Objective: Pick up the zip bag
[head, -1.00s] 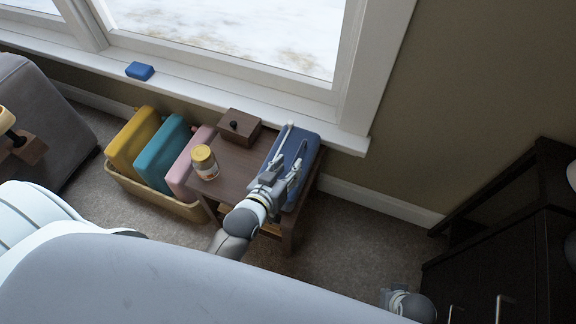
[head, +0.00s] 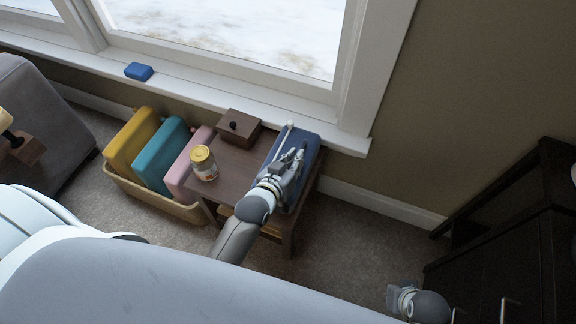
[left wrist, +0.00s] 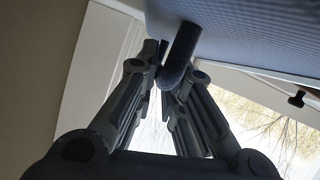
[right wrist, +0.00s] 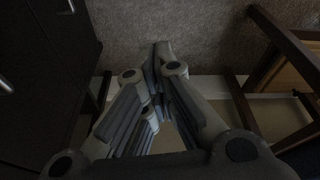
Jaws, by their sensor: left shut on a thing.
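The blue zip bag (head: 309,147) lies on the small brown side table (head: 237,167) below the window. My left gripper (head: 297,157) is over the bag's near side. In the left wrist view, the fingers (left wrist: 162,75) are closed around a dark rounded strap or handle (left wrist: 181,55) on the bag's ribbed blue surface (left wrist: 235,30). The fingers partly hide the bag in the head view. My right gripper (head: 394,299) is low at the right, away from the table. In the right wrist view its fingertips (right wrist: 160,52) meet with nothing between them.
A jar with a yellow lid (head: 203,163) and a brown box (head: 239,128) share the table. A bin (head: 150,198) with yellow, teal and pink cases stands left. A small blue block (head: 139,71) is on the sill. A dark cabinet (head: 500,250) stands right.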

